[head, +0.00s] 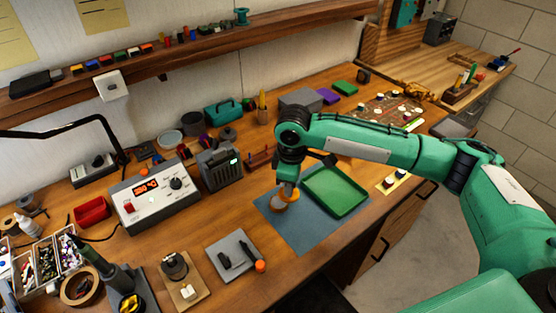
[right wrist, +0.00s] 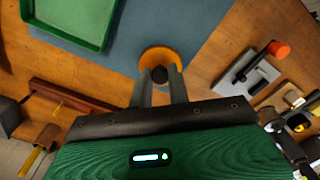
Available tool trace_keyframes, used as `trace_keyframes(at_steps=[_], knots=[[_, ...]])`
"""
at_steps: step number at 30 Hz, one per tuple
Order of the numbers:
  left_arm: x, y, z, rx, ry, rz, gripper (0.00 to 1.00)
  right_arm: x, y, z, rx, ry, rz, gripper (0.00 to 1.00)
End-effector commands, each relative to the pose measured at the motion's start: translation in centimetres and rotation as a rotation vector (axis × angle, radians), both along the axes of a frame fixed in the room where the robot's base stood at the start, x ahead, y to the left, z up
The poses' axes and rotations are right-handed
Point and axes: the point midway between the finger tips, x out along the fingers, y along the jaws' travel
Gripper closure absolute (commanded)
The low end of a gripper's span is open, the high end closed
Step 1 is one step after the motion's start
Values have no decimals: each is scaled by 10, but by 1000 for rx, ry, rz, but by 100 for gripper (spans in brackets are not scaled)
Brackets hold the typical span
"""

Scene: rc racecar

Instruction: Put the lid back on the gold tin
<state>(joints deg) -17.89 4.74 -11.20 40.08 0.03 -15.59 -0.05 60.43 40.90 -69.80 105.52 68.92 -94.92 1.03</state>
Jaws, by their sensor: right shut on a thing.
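My right gripper (head: 289,184) points down over the blue-grey mat (head: 309,233). In the right wrist view its two fingers (right wrist: 160,85) are closed on the dark knob of the gold-orange lid (right wrist: 158,56). The lid also shows in the head view (head: 290,194) as a small orange shape under the fingers. Just left of it and lower, a round pale opening with a gold rim, seemingly the gold tin (head: 278,204), sits on the mat. The lid partly overlaps it in view; whether they touch I cannot tell. My left gripper is out of view.
A green tray (head: 336,190) lies close to the right of the gripper. A grey pad with an orange-capped tool (head: 233,255) is at the lower left. A power supply (head: 155,198) and a dark grey box (head: 219,168) stand further left. The mat's front part is clear.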

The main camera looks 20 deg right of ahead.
Motion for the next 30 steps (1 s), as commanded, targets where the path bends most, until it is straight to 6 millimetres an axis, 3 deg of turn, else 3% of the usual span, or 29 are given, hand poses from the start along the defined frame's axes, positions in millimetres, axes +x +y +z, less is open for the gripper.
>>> trace_keyframes(at_steps=[1,6,15,22,30], knots=[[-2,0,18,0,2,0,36,3,3,11,1,1,82,100],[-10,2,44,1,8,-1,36,12,11,18,-3,0,382,100],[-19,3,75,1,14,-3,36,21,20,21,-10,-1,792,100],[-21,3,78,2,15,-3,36,23,21,18,-13,-3,896,100],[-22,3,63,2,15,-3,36,23,21,4,-13,-3,899,100]])
